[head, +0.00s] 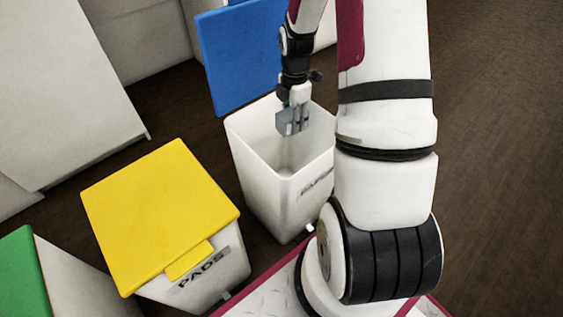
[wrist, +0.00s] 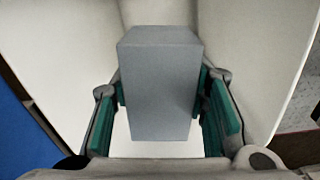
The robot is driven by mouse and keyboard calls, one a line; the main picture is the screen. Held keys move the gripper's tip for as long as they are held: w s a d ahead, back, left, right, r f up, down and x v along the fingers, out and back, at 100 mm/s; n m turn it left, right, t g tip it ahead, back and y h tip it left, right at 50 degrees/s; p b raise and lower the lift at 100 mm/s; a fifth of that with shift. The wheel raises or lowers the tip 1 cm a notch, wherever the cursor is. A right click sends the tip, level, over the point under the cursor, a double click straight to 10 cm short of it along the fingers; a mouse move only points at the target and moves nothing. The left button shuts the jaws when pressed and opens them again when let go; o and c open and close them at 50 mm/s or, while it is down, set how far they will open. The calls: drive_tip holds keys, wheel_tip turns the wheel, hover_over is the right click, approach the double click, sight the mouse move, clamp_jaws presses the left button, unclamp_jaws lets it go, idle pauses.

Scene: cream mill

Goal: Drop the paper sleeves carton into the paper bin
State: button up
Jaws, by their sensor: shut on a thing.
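The paper sleeves carton (wrist: 158,90) is a plain grey box. It sits between the green-padded fingers of my gripper (wrist: 160,100) in the wrist view. My gripper (head: 293,122) is shut on the carton, which shows as a small grey block in the head view (head: 286,121). The paper bin (head: 262,165) is white, with its blue lid (head: 238,55) swung up and open at the back. The carton is over the bin's open mouth, and white bin walls (wrist: 75,60) surround it in the wrist view. The label on the bin's front is partly hidden by my arm.
A bin with a shut yellow lid (head: 160,215), labelled PADS, stands left of the paper bin. A bin with a green lid (head: 22,275) is at the lower left. Pale cabinets (head: 60,90) stand at the upper left. Dark floor (head: 500,130) is clear on the right.

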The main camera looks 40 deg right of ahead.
drive_tip(key=o, duration=1)
wheel_tip(320, 180, up, 12)
idle(0.5)
